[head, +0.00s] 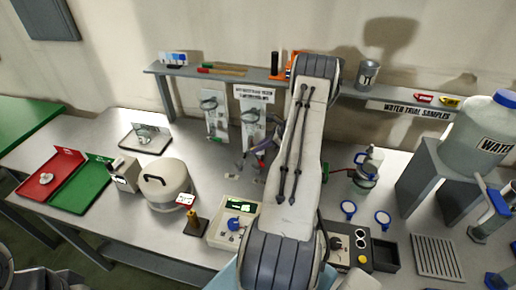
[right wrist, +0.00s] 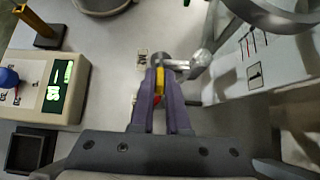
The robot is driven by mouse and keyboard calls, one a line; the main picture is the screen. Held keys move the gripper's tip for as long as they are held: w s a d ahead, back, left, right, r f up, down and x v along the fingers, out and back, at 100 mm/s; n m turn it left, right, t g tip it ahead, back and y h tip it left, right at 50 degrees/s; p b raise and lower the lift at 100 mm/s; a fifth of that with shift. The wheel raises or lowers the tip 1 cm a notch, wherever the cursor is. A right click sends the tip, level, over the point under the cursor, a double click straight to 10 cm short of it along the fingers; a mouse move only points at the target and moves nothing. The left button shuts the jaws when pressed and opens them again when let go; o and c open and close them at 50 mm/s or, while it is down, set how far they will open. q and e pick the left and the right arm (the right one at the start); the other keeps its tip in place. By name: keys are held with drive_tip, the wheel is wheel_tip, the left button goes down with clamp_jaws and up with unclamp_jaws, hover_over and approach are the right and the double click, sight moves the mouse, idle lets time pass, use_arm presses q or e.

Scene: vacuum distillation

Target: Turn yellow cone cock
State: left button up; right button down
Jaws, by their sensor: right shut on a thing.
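In the right wrist view, the yellow cone cock (right wrist: 158,84) shows as a narrow yellow strip between the purple fingers of my right gripper (right wrist: 161,72). The fingers are shut on it. A metal and glass fitting (right wrist: 200,60) lies just right of the fingertips. In the head view, my right gripper (head: 257,155) is at the glassware below the second white panel, and my right arm hides much of that area. The cock itself cannot be made out there.
A control box with a green display (head: 238,208) and a white pot (head: 166,185) stand left of my right arm. A raised shelf (head: 215,74) runs along the back. A water tank (head: 478,130) stands at right. Red (head: 38,185) and green (head: 85,190) trays lie at left.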

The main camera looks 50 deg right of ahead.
sight(261, 161)
drive_tip(key=f+t+y+b, duration=0.1)
drive_tip(key=b, duration=0.2)
drive_tip(key=f+t+b, duration=0.1)
drive_tip(key=t+b, duration=0.1)
drive_tip(key=b, duration=0.2)
drive_tip(key=s+f+t+y+b, duration=0.1)
drive_tip(key=t+b, duration=0.1)
drive_tip(key=b, duration=0.2)
drive_tip(key=shift+s+d+f+y, duration=0.1)
drive_tip(key=shift+d+y, duration=0.2)
drive_tip(key=shift+t+y+b, duration=0.3)
drive_tip(key=shift+t+b, duration=0.4)
drive_tip(key=shift+b, duration=0.45)
drive_tip(key=c, duration=0.9)
unclamp_jaws()
drive_tip(key=shift+s, duration=0.1)
